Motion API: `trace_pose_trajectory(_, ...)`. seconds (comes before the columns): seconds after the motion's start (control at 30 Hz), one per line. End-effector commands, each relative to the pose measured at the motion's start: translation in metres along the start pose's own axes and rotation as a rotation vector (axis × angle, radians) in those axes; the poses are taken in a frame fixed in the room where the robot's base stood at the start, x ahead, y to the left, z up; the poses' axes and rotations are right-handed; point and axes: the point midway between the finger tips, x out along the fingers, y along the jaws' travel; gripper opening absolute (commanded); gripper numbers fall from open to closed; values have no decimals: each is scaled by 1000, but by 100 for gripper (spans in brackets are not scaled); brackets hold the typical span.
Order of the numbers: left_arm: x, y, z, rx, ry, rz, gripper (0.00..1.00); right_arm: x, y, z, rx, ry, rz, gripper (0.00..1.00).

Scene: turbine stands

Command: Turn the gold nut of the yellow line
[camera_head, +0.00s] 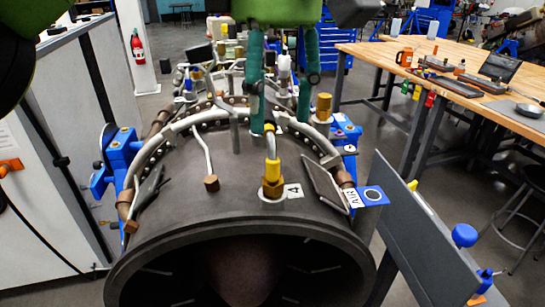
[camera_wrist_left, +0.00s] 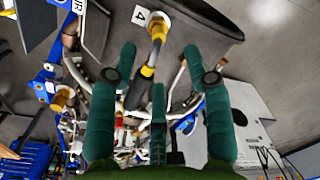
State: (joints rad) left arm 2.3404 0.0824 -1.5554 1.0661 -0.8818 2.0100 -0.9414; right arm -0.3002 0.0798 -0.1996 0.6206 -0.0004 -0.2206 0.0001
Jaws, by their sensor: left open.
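The gold nut (camera_head: 272,186) sits at the base of the yellow line (camera_head: 273,166), on top of the dark turbine casing (camera_head: 235,215) beside a label with a 4. In the left wrist view the nut (camera_wrist_left: 158,28) lies past the fingertips, near the top edge, with the yellow sleeve (camera_wrist_left: 148,72) below it. My left gripper (camera_head: 280,124) has green fingers that point down behind the nut in the head view. It is open, and its fingers (camera_wrist_left: 160,50) are spread with none seen touching the nut. My right gripper is not in view.
Grey pipes and another gold fitting (camera_head: 323,107) stand around the casing's back rim. A hinged plate (camera_head: 325,184) stands to the right of the nut. Blue stand brackets (camera_head: 122,150) flank the casing. A wooden workbench (camera_head: 440,75) is at the right.

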Motion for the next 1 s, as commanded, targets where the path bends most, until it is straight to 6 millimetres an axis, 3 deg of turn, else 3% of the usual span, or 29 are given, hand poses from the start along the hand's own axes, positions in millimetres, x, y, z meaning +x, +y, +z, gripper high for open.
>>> trace_pose_trajectory(0.1,6,0,0,364,-2,-4,50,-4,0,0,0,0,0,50)
trace_pose_trajectory(0.6,23,0,0,1739,14,23,50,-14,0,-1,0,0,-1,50)
trace_pose_trajectory(0.8,25,0,0,1977,25,31,50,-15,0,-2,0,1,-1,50)
trace_pose_trajectory(1.0,42,1,0,2016,26,29,50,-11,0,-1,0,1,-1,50)
